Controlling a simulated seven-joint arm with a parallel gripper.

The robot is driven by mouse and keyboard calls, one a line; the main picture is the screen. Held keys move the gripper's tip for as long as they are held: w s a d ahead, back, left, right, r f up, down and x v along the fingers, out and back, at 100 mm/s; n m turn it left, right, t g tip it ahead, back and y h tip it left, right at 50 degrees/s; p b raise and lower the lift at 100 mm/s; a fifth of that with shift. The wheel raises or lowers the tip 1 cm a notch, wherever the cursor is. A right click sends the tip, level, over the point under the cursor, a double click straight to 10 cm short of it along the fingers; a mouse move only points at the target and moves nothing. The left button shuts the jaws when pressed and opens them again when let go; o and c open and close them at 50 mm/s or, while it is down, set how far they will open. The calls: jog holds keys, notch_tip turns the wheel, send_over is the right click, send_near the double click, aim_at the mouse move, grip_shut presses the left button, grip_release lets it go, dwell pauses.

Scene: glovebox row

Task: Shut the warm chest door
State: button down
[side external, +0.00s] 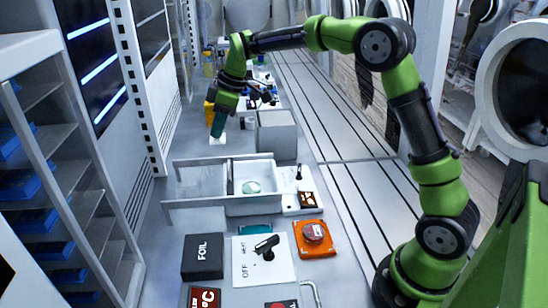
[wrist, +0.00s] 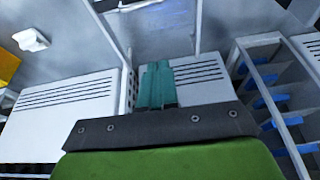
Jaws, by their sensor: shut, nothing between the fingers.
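The warm chest appears to be the open white box (side external: 255,203) in the middle of the bench in the side view, with a pale round item (side external: 251,187) inside. A thin white panel (side external: 195,202) sticks out to its left and looks like its door, standing open; a second pale panel (side external: 195,161) runs left at its far side. I cannot tell for certain which is the door. My gripper (side external: 217,131) points down beyond the chest, apart from both panels. Its teal fingers (wrist: 157,85) are together and empty in the wrist view.
A grey block (side external: 277,136) stands behind the chest. A black FOIL box (side external: 203,256), a white switch plate (side external: 263,260) and an orange tray (side external: 315,239) lie nearer. Shelves with blue bins (side external: 22,186) stand at left; bench left of the chest looks mostly clear.

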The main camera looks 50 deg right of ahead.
jog(key=f, duration=0.1)
send_over(226, 179)
jog(key=w+a, duration=0.2)
jog(key=a, duration=0.1)
notch_tip(226, 179, down, 8)
jog(key=shift+w+d+r, duration=0.1)
jog(key=shift+w+d, duration=0.05)
jog(key=shift+s+d+f, duration=0.6)
jog(key=shift+s+d, duration=0.25)
jog(key=shift+d, duration=0.1)
jog(key=shift+s+d+f, duration=0.1)
jog(key=shift+s+d, duration=0.25)
jog(key=shift+s, duration=0.05)
